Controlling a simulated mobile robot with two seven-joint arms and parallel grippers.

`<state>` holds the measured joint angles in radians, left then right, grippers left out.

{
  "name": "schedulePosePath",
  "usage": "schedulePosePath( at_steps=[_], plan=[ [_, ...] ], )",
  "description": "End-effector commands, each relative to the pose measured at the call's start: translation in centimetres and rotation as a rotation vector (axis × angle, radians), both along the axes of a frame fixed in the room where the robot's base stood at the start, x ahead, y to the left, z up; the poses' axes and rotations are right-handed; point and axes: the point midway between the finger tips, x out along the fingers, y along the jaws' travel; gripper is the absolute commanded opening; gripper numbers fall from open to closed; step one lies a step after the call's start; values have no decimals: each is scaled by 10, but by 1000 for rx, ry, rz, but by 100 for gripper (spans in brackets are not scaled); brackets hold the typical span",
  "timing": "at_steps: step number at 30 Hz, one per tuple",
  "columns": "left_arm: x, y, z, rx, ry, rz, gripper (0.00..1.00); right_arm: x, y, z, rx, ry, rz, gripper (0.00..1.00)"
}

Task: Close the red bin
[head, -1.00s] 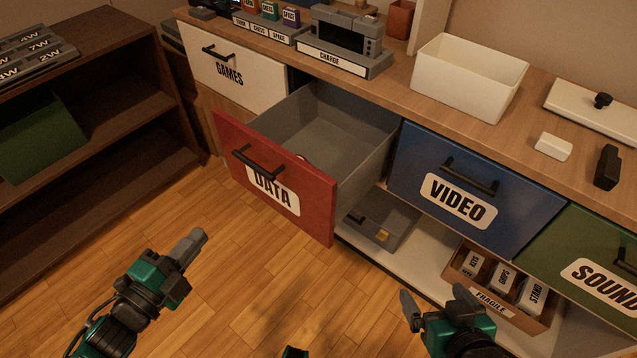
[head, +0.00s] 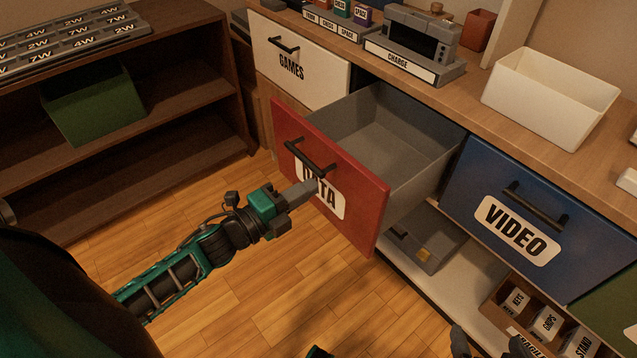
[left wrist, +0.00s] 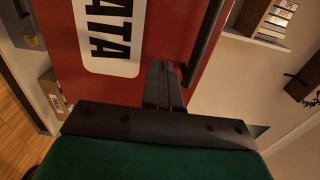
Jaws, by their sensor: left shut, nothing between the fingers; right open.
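The red bin (head: 362,213), labelled DATA, is a drawer pulled well out of the cabinet. Its grey inside looks empty where it shows. It has a black bar handle (head: 309,158) on its red front. My left gripper (head: 312,188) is shut and empty, with its fingertips at the red front just below the handle, over the label. In the left wrist view, the fingers (left wrist: 163,85) point at the red front (left wrist: 165,35) beside the label and handle; I cannot tell whether they touch. My right gripper (head: 490,345) is open at the bottom edge, partly cut off.
The blue VIDEO drawer (head: 545,205) and white GAMES drawer (head: 298,62) are closed on either side. A grey bin (head: 428,240) sits on the shelf below. A dark shelf unit with a green bin (head: 95,105) stands left. The floor before the drawer is clear.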

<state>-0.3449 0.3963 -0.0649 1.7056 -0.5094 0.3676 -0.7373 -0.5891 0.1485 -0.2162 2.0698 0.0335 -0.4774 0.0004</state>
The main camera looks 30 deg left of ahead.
Motion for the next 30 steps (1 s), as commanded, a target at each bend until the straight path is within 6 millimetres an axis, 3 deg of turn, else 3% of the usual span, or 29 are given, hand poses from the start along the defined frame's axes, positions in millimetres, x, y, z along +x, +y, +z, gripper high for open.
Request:
schedulePosePath(
  at_steps=[7,23,30],
  plan=[
    [27,-11,-1,0,0,0,0,-1,0,-7,-1,4,-1,95],
    [33,-14,0,-1,0,0,0,-2,-1,-8,-2,5,-2,95],
    [52,-21,0,0,-2,0,0,-2,-1,-11,-3,5,0,95]
  ],
)
